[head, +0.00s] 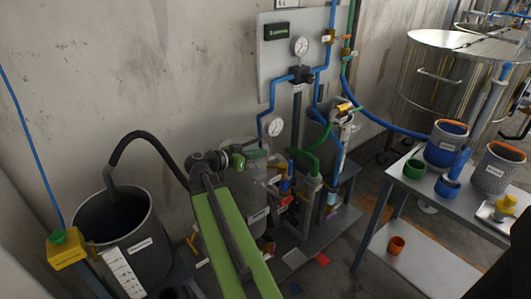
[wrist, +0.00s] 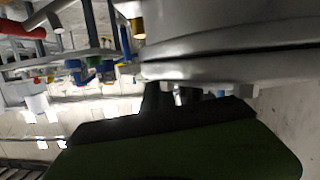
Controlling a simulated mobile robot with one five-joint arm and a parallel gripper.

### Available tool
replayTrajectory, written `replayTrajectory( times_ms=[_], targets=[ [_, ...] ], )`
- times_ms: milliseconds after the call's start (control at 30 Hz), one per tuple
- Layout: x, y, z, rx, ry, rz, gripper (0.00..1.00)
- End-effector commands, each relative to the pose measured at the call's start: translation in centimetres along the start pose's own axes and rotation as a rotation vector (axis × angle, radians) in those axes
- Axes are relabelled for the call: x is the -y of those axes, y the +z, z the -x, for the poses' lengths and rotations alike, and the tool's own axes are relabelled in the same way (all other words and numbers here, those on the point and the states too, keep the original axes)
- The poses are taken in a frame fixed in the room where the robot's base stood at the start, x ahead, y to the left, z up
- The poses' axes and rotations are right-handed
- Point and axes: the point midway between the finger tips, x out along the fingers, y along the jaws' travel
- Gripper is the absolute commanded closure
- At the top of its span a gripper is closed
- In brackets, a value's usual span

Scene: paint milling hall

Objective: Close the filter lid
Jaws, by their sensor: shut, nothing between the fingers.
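A grey, shiny filter vessel (head: 258,200) with a white label stands behind my green arm, near the wall. Its top is partly hidden by the arm's end, so I cannot tell how the lid stands from the head view. My gripper (head: 238,156) is beside the top of the vessel, shut and empty. In the wrist view, a large round metal flange (wrist: 225,68) fills the upper right, with a dark seam across it. My gripper's dark green and black body (wrist: 165,120) is close to it; I cannot tell whether they touch.
A dark drum (head: 140,245) with a black hose stands at the left. Blue pipes and gauges (head: 300,46) are on a wall panel behind. A grey table (head: 400,180) with blue and orange containers stands at the right, by a steel tank (head: 440,85).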

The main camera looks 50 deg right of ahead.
Motion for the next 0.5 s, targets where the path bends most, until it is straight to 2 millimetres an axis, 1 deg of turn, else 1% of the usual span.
replayTrajectory(
  times_ms=[133, 500],
  targets=[
    [0.02, 0.36, -0.24, 0.002, 0.003, 0.000, 1.00],
    [-0.31, 0.38, -0.85, 0.008, 0.014, -0.002, 1.00]
  ],
)
